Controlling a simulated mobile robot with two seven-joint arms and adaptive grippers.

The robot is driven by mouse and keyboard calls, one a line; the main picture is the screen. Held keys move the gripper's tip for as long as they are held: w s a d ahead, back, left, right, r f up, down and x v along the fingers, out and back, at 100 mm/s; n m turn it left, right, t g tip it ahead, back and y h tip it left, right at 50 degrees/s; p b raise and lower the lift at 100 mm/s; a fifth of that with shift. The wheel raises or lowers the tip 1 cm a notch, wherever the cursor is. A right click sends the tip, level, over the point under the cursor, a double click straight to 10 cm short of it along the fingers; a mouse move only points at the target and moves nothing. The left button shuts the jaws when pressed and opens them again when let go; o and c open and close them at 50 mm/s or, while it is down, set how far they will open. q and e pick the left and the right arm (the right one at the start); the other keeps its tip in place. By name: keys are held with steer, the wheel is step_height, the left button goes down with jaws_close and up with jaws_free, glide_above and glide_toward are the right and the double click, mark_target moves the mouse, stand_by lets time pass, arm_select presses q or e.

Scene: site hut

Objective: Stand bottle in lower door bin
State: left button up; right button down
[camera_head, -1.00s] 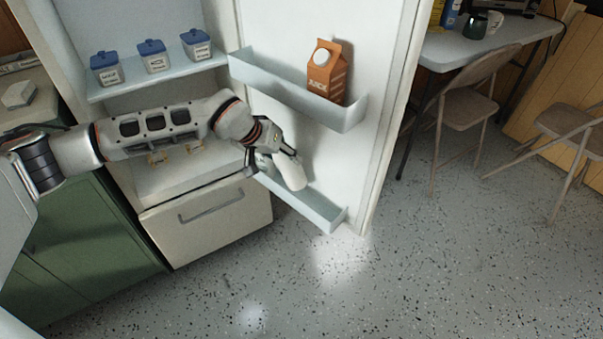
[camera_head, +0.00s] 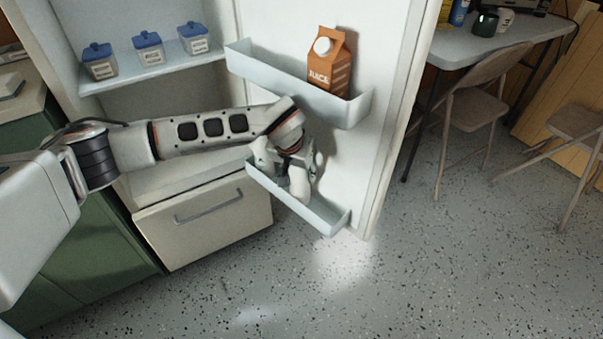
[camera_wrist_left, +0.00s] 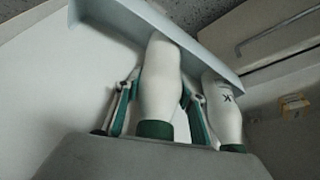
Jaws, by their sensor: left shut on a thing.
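A white bottle (camera_head: 300,185) is held by my left gripper (camera_head: 302,172) over or inside the lower door bin (camera_head: 328,218). In the left wrist view the bottle (camera_wrist_left: 160,85) stands between the two fingers, with its green cap towards the camera. Its far end is at the bin wall (camera_wrist_left: 190,50); I cannot tell whether it touches the bin floor. A second white bottle (camera_head: 263,158), with a dark mark and green cap, is in the bin to the left; it also shows in the wrist view (camera_wrist_left: 224,108). My right gripper is out of view.
Several blue-lidded tubs stand on the fridge shelf (camera_head: 150,73). A fridge drawer (camera_head: 205,220) lies left of the bin.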

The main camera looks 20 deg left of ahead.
arm_select(q)
steer(key=shift+f, duration=0.25)
jaws_close()
steer(key=shift+r, duration=0.2)
steer(key=shift+f, duration=0.15)
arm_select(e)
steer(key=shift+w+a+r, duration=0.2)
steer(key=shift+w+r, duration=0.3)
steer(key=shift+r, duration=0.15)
